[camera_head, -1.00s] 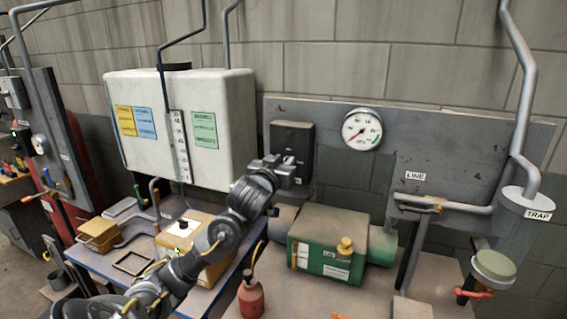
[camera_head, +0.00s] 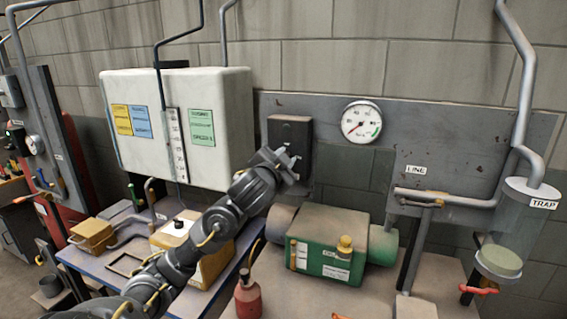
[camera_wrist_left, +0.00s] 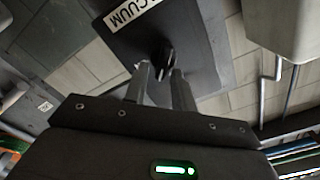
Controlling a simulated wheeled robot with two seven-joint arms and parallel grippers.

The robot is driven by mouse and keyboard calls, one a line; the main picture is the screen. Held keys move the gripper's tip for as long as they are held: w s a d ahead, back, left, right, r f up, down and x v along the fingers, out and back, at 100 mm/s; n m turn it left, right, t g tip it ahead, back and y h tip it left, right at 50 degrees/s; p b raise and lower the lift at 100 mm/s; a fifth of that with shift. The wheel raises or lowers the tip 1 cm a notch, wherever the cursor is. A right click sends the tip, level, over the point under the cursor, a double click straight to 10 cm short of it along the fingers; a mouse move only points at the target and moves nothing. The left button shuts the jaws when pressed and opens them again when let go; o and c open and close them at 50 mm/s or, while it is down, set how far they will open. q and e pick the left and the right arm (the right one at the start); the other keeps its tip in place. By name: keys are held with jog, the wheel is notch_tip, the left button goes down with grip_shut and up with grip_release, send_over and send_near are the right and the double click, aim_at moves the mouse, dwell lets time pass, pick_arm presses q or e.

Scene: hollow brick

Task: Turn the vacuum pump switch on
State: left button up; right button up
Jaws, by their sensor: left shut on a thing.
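The vacuum pump switch is a black box (camera_head: 290,132) on the grey wall panel in the head view. In the left wrist view its dark face (camera_wrist_left: 190,45) carries a white label ending in "CUUM", and a small black lever (camera_wrist_left: 164,55) stands out from it. My left gripper (camera_head: 286,160) is at the lower front of the box. In the wrist view its two fingers (camera_wrist_left: 161,76) are on either side of the lever, shut on it. The fingers hide part of the lever, and its exact position is hard to tell. My right gripper is not in view.
A round gauge (camera_head: 361,122) is on the panel right of the switch, with its needle toward the lower left. A green pump (camera_head: 330,245) sits on the bench below. A white tank (camera_head: 205,90) is on the left. A glass trap (camera_head: 520,215) hangs at the right.

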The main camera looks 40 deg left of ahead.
pick_arm(q)
jog(key=shift+w+d+f+m+b, duration=0.15)
jog(key=shift+m+b, duration=0.2)
jog(key=shift+m, duration=1.2)
jog(key=shift+s+f+m+b, duration=0.1)
jog(key=shift+f+m+b, duration=0.15)
jog(key=shift+m, duration=1.35)
jog(key=shift+w+d+f+m+b, duration=0.1)
jog(key=shift+m+b, duration=0.3)
jog(key=shift+m, duration=1.15)
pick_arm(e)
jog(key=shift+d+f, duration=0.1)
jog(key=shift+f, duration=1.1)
pick_arm(q)
jog(key=o, duration=1)
jog(key=shift+a+f, duration=0.1)
jog(key=shift+c, duration=0.2)
